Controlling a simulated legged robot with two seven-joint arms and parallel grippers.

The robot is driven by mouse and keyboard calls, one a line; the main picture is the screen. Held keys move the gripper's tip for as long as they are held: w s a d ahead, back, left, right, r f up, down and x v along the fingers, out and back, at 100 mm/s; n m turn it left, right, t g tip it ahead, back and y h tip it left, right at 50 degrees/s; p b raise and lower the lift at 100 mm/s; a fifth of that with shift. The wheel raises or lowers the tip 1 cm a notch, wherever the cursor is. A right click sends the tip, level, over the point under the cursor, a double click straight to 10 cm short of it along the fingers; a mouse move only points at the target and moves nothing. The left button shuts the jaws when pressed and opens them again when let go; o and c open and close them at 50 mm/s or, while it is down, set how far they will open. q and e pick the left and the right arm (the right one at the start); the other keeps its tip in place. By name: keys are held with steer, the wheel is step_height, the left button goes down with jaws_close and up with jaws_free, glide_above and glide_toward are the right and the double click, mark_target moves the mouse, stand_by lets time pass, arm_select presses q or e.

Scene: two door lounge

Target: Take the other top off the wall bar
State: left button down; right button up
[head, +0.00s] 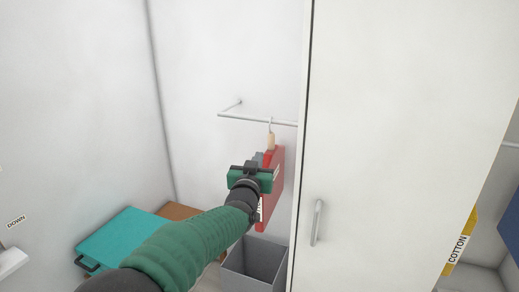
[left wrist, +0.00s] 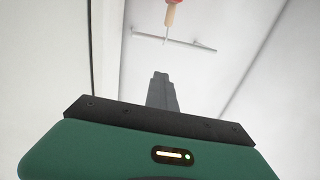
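A red top (head: 271,190) hangs from the wall bar (head: 255,119) on a hanger (head: 271,140) with a pale wooden part and a hook. My left gripper (head: 259,158) is in front of the top and hides part of it. In the left wrist view, the dark fingers (left wrist: 161,88) show as one narrow column. I cannot tell whether they are open or shut, or whether they touch the top. The bar (left wrist: 185,43) and the hanger (left wrist: 170,16) show beyond them, with a bit of red at the upper edge. My right gripper is not in view.
A white door (head: 400,140) with a handle (head: 317,222) stands just right of the top. A grey open bin (head: 255,262) is below it. A teal lidded box (head: 125,243) and a brown surface (head: 178,211) are at lower left. A yellow COTTON label (head: 459,243) is at right.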

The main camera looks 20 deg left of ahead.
arm_select(q)
steer(key=shift+w+a+f, duration=0.2)
steer(key=shift+a+f, duration=0.1)
steer(key=shift+a, duration=0.05)
steer(key=c, duration=2.1)
jaws_free()
steer(key=shift+a, duration=0.1)
steer(key=o, duration=0.7)
steer(key=shift+s+r, duration=0.15)
steer(key=shift+s, duration=0.05)
steer(key=o, duration=0.7)
steer(key=shift+w+d, duration=0.1)
steer(key=shift+d, duration=0.25)
steer(key=shift+o, duration=1.3)
steer(key=shift+a, duration=0.2)
